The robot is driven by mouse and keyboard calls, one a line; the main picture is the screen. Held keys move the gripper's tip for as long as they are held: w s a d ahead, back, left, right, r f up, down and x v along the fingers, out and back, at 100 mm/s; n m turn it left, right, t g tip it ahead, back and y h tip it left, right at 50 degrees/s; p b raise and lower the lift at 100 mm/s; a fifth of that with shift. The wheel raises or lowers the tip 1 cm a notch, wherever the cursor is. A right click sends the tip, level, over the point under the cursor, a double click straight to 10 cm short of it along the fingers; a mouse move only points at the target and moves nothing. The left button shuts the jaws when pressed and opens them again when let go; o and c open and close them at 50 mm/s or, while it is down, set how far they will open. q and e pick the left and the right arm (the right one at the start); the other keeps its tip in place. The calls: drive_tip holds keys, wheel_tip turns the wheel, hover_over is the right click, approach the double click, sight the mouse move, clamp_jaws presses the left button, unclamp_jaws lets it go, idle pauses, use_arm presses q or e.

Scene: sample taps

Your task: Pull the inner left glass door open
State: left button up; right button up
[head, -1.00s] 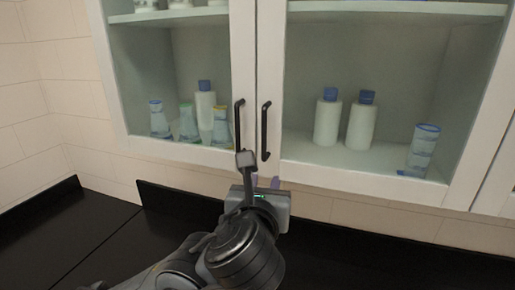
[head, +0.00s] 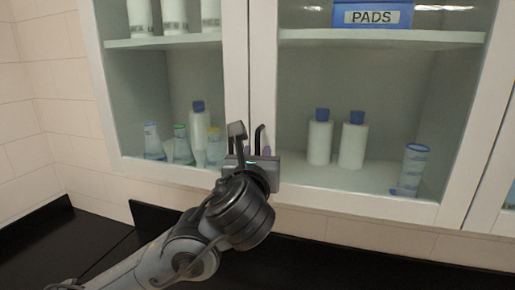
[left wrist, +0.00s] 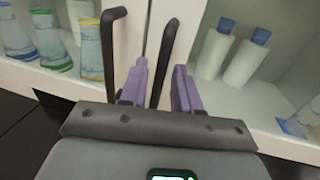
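Two closed glass doors meet at the middle of the head view: a left-hand door (head: 236,70) and a right-hand door (head: 263,70). The right-hand door's black bar handle (head: 259,132) also shows in the left wrist view (left wrist: 168,45). The left-hand door's handle (left wrist: 108,50) shows in the left wrist view but is mostly hidden in the head view. My left gripper (head: 259,150) has purple fingers, open (left wrist: 160,82). The right-hand handle's lower part appears between them, with no clear contact. The other handle is outside, left of the fingers. My right gripper is not in view.
Behind the glass stand white bottles with blue caps (head: 352,145), several flasks (head: 183,146) and a blue PADS box (head: 373,15). Another door frame (head: 495,190) is at the right edge. A black counter (head: 340,262) lies below the cabinet; a tiled wall (head: 35,110) is at left.

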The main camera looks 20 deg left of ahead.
use_arm(q)
drive_tip(key=shift+x, duration=0.75)
clamp_jaws()
